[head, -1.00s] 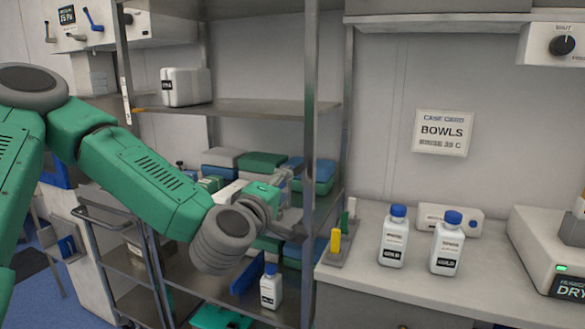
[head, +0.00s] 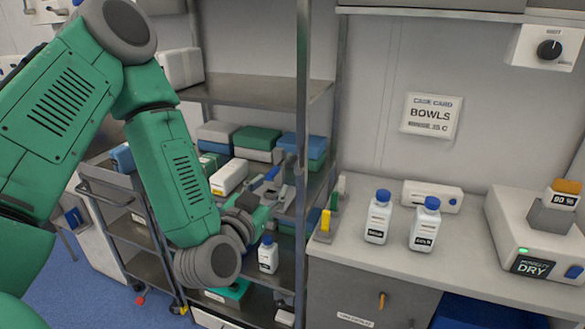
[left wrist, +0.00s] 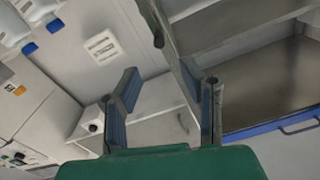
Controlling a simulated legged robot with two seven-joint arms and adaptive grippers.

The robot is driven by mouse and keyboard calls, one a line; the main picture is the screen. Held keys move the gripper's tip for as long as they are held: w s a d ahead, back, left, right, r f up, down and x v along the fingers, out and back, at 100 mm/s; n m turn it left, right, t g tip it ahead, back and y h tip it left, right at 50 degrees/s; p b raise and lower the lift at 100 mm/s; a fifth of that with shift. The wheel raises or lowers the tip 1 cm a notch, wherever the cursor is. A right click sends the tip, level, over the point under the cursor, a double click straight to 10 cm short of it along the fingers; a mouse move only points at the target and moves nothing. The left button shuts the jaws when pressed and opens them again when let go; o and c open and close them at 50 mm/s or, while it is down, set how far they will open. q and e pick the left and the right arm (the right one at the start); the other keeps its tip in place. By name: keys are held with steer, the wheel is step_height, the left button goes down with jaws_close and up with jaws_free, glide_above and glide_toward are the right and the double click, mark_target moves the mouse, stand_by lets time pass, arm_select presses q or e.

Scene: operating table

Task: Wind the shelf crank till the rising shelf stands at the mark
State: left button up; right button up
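The open metal shelf rack stands left of the counter. Its upper shelf (head: 255,90) is bare on the right and carries a white container (head: 181,68) on the left. I cannot make out a shelf crank or height mark; my left arm hides part of the rack's left side. My left gripper (head: 279,187) is in front of the middle shelf level, near the right front post (head: 303,100). In the left wrist view its two fingers stand apart with nothing between them (left wrist: 165,103). A metal post passes close by the right finger. My right gripper is not in view.
Blue, green and white boxes (head: 257,138) fill the middle shelf. A white bottle (head: 268,256) stands lower down. The counter holds two blue-capped bottles (head: 378,217), a yellow-and-green holder (head: 325,222) and a dryer (head: 530,232). A cart (head: 120,228) stands left. An orange handle (head: 381,300) is below the counter.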

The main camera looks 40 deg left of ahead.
mark_target(288, 166)
arm_select(q)
steer(key=b+x, duration=0.7)
steer(key=x, duration=0.4)
steer(key=shift+w+r, duration=0.1)
steer(key=shift+w, duration=0.05)
steer(key=shift+w+a, duration=0.1)
steer(key=shift+w, duration=0.55)
jaws_close()
